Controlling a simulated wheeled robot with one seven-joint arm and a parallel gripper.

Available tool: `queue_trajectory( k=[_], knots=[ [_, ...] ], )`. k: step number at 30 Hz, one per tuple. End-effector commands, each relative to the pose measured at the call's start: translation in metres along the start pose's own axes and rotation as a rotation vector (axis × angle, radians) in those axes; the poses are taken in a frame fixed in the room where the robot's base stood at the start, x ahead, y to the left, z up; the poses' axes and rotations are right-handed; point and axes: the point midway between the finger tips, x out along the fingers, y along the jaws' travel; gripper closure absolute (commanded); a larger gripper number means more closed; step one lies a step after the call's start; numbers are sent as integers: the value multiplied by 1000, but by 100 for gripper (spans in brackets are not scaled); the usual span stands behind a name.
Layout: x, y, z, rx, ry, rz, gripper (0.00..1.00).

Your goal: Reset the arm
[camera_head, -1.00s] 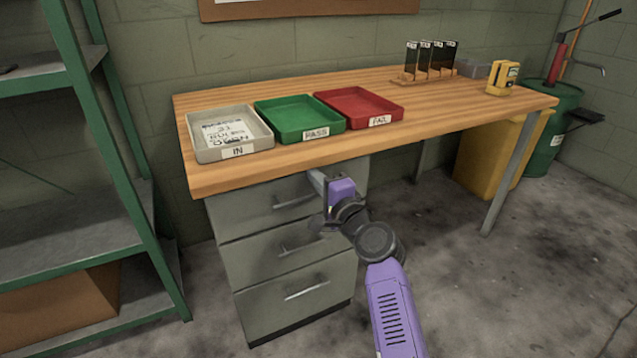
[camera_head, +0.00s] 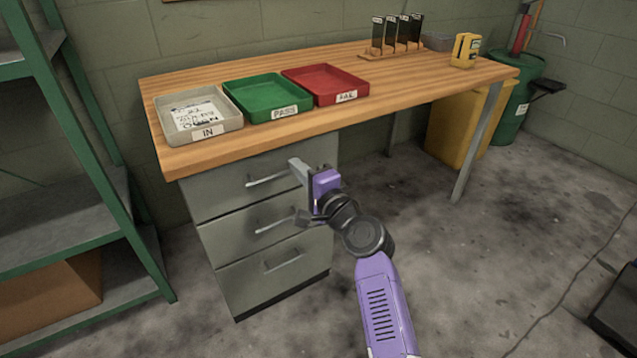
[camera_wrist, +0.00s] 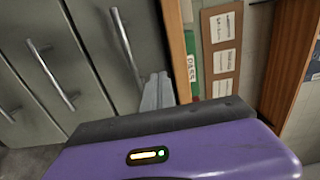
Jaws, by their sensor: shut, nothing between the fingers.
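My gripper (camera_head: 296,165) is at the end of my purple and black arm, in front of the top drawer of the grey drawer unit (camera_head: 268,280). Its fingers are shut with nothing between them. In the wrist view the grey fingertips (camera_wrist: 157,92) are side by side beyond the purple gripper body, close to the drawer fronts. I cannot tell whether they touch the drawer or its handle. The drawers look closed.
The wooden workbench (camera_head: 400,88) is above and behind my gripper. It bears a grey IN tray (camera_head: 221,122), a green PASS tray (camera_head: 268,98) and a red FAIL tray (camera_head: 325,84). Green shelving (camera_head: 120,215) stands at the left. Floor at the right is mostly clear.

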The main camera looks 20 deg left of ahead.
Motion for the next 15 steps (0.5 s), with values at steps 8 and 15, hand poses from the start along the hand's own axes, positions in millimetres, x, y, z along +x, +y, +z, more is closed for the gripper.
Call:
queue_trajectory(
  k=[8,15],
  knots=[
    [-47,-2,-1,0,1,1,100],
    [-71,-1,-1,-1,0,0,100]
  ],
)
